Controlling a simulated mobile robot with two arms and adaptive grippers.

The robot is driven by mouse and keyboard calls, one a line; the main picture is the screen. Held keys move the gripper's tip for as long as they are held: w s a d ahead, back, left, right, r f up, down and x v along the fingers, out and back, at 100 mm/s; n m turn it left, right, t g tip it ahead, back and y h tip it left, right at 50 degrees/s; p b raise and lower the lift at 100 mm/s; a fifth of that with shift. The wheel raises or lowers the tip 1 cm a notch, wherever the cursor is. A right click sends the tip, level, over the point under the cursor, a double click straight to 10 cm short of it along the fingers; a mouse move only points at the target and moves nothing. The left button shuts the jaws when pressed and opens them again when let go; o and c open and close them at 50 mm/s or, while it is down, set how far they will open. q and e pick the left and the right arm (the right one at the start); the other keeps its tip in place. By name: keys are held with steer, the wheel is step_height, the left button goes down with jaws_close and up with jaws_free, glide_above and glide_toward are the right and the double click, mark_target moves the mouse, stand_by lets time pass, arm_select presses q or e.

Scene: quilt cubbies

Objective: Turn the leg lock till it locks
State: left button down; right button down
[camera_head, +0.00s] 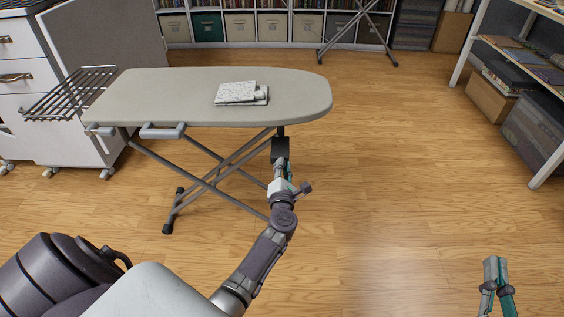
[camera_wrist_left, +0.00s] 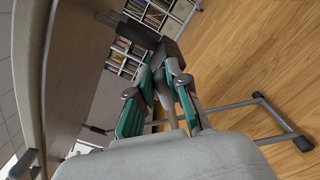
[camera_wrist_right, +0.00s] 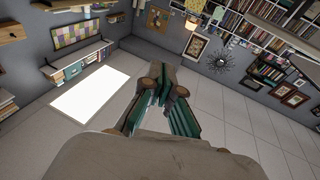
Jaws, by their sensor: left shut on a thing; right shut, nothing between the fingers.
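The ironing board (camera_head: 180,97) stands on crossed grey legs (camera_head: 215,177). The leg lock, a dark block (camera_head: 280,150), sits just under the board's right front edge; it also shows beyond the fingertips in the left wrist view (camera_wrist_left: 166,50). My left gripper (camera_head: 281,168) reaches up from below and is shut on this block. The fingers partly hide the grip, and the lock's turn angle cannot be told. My right gripper (camera_head: 495,264) is shut and empty at the lower right, away from the board; its fingers meet in the right wrist view (camera_wrist_right: 163,80).
A folded patterned cloth (camera_head: 240,93) lies on the board. A wire rack (camera_head: 68,93) and white drawers (camera_head: 20,90) are at the left. Cubbies with bins (camera_head: 240,27) line the back. Shelves with boxes (camera_head: 490,98) stand right. The wooden floor between is clear.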

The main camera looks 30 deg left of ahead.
arm_select(q)
steer(key=shift+w+d+f+m+p, duration=0.1)
steer(key=shift+f+m+p, duration=0.15)
steer(key=shift+m+p, duration=0.85)
steer(key=shift+s+d+f+m+p, duration=0.15)
steer(key=shift+f+m, duration=0.1)
steer(key=shift+m, duration=1.8)
steer(key=shift+w+d+f+m+p, duration=0.2)
steer(key=shift+m+p, duration=0.45)
steer(key=shift+m, duration=0.9)
arm_select(e)
steer(key=s+d+f+g+h, duration=0.1)
steer(key=s+d+f+g, duration=0.1)
steer(key=s+f+g, duration=0.2)
steer(key=s+d+f+g+h, duration=0.2)
steer(key=s+f+g, duration=0.2)
steer(key=f+g, duration=0.3)
steer(key=shift+d+f+m, duration=0.2)
steer(key=shift+f+m, duration=0.1)
steer(key=shift+f, duration=1.65)
arm_select(q)
steer(key=shift+a, duration=0.15)
steer(key=c, duration=1.1)
jaws_free()
steer(key=v, duration=0.7)
steer(key=shift+s, duration=0.25)
